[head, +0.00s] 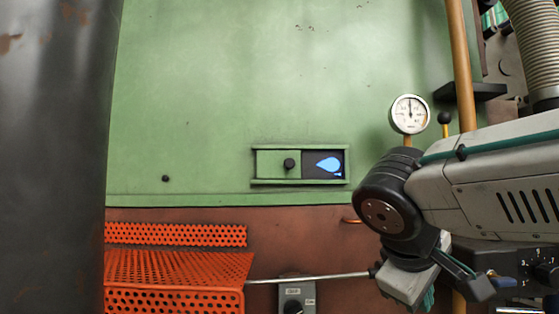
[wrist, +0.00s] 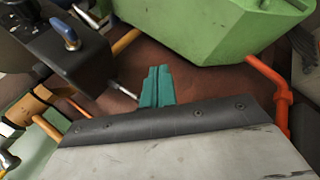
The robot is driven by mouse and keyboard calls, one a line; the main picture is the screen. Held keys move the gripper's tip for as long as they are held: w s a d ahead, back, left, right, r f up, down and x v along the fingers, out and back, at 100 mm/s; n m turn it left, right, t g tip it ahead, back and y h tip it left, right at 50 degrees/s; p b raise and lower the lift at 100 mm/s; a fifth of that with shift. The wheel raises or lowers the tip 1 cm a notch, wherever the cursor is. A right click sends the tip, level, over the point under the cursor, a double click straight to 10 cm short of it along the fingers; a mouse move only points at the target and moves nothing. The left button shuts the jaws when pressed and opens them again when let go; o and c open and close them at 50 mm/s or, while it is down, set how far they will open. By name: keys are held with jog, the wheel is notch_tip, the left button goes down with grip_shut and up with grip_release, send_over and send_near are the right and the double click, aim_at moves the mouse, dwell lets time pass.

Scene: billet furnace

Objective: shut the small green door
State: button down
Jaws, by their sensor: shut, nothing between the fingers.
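The small green door (head: 272,163) is a sliding plate with a round black knob (head: 289,163), set in a frame (head: 300,183) on the large green wall. It covers the left part of the frame. The right part is open, showing a dark hole with a blue flame-like shape (head: 328,164). My gripper's teal fingers (wrist: 156,86) are together and empty in the wrist view. In the head view my gripper (head: 429,299) is mostly hidden behind my wrist, low and right of the door, apart from it. The door is not recognisable in the wrist view.
A round gauge (head: 409,113) and a brass pipe (head: 460,65) stand right of the door. An orange perforated guard (head: 175,268) and a grey switch box (head: 296,296) lie below. A green block (wrist: 215,28) and an orange pipe (wrist: 280,95) show in the wrist view.

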jog(key=w+a+r+n+t, duration=0.3)
jog(key=w+a+r+t, duration=0.2)
jog(key=w+a+r, duration=0.45)
jog(key=n+t, duration=0.3)
jog(key=t, duration=0.3)
send_near(280, 162)
jog(key=s+a+r, duration=0.2)
jog(key=s+a, duration=0.2)
jog(key=a, duration=0.1)
jog(key=x, duration=1)
jog(key=shift+s+f, duration=0.1)
jog(key=shift+f, duration=0.25)
jog(key=d, duration=0.2)
jog(key=shift+s+d+f+y, duration=0.25)
jog(key=shift+s+d+y, duration=0.1)
jog(key=shift+d+y, duration=0.05)
jog(key=shift+w+d+f, duration=0.1)
jog(key=shift+d+f, duration=0.05)
jog(key=shift+d, duration=0.35)
